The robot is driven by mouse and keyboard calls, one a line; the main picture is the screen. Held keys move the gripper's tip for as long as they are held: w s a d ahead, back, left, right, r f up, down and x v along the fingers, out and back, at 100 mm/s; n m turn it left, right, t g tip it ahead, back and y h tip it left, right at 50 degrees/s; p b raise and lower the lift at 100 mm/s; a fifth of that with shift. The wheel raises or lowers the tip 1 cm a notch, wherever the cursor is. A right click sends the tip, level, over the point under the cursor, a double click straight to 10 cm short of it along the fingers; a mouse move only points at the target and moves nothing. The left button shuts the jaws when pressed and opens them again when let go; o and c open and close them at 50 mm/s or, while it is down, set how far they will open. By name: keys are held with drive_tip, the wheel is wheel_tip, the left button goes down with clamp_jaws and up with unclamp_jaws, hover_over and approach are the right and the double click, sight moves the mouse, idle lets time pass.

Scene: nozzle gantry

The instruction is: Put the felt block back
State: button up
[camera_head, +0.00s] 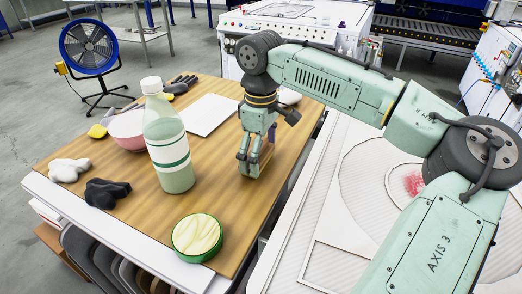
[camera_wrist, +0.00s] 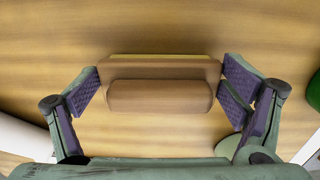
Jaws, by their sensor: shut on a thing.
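My gripper (camera_head: 250,168) is over the right part of the wooden table top, pointing down. In the wrist view my gripper (camera_wrist: 162,85) is shut on a brown block with a rounded ridge, the felt block (camera_wrist: 160,97), with a purple pad at each end of it. The block lies across the view between the fingers. In the head view the fingers hide most or all of it. I cannot tell whether it touches the table.
On the wooden table (camera_head: 130,205) a bottle (camera_head: 170,140) stands left of my gripper, a pink bowl (camera_head: 128,128) behind it. A round green tin (camera_head: 197,238) is at the front, dark (camera_head: 107,193) and white (camera_head: 70,170) lumps at left. A white sheet (camera_head: 207,113) lies behind.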

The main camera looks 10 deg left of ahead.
drive_tip(key=o, duration=0.9)
drive_tip(key=shift+f, duration=0.1)
drive_tip(key=shift+o, duration=0.2)
wheel_tip(320, 180, up, 12)
drive_tip(key=b, duration=0.1)
